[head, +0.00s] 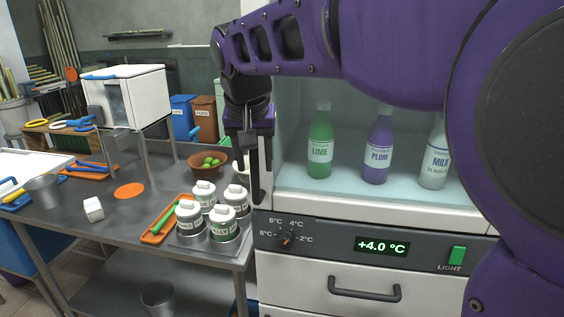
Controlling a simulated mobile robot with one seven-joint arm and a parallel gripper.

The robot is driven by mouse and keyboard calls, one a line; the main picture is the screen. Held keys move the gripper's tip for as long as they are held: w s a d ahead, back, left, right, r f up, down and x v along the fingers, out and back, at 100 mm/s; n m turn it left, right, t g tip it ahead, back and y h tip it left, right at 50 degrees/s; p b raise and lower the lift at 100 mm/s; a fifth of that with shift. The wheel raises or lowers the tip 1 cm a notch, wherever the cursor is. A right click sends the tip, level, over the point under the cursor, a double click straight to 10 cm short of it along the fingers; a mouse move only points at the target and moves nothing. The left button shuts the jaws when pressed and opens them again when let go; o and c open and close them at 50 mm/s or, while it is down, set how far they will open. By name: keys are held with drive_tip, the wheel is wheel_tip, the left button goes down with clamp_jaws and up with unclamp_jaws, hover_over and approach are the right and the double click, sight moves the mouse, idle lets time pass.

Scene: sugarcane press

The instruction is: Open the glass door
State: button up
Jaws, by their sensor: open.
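The glass door (347,122) is the upper front of a white cooler, with bottles showing behind its pale teal pane. It looks closed, though my arm hides much of it. A dark upright bar, which looks like the door handle (256,185), runs along its left edge. My gripper (253,150) points down at that left edge, right at the bar. Its jaws are open. I cannot tell whether the bar lies between the fingers or whether they touch it.
Below the door are a dial (286,239), a display (382,246), a green light switch (457,255) and a drawer handle (364,289). A steel table (120,215) stands at left with several lidded jars (222,222) and a bowl of limes (208,164) close to my gripper.

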drive_tip(key=shift+w+f, duration=0.1)
drive_tip(key=shift+f, duration=0.1)
clamp_jaws()
idle(1.4)
